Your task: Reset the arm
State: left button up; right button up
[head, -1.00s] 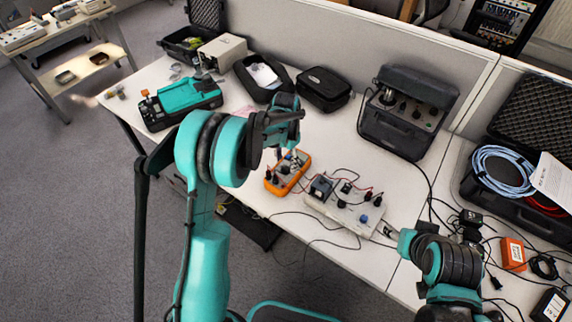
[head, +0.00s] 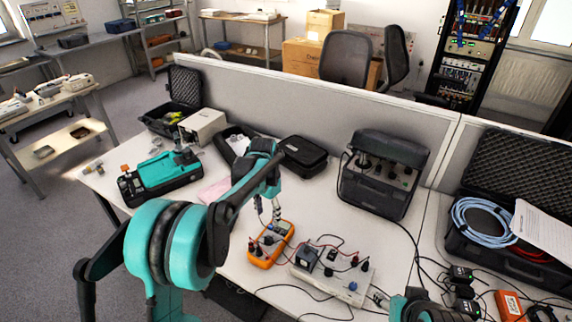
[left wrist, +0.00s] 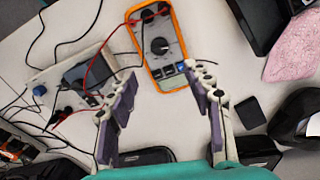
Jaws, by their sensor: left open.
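My left arm comes in from the lower left in the head view. Its gripper (head: 277,212) points down above the table, just behind the orange multimeter (head: 270,244). In the left wrist view my left gripper (left wrist: 160,74) has its two fingers wide apart, with nothing between them. The orange multimeter (left wrist: 163,45) lies beyond the fingertips, with a red and a black lead on it.
A teal instrument (head: 160,177), a black pouch (head: 303,157), a dark test unit (head: 383,174) and an open case (head: 465,245) stand on the white table. A grey partition (head: 300,105) runs behind.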

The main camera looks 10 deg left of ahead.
pick_arm(q)
jog(key=s+r+n+t, duration=0.3)
jog(key=s+r, duration=0.6)
jog(key=s, duration=0.3)
jog(key=s+f+n+t, duration=0.2)
jog(key=s+t, duration=0.2)
jog(key=s, duration=1)
jog(key=shift+f+n, duration=0.15)
jog(key=shift+n, duration=0.25)
jog(key=shift+a, duration=0.1)
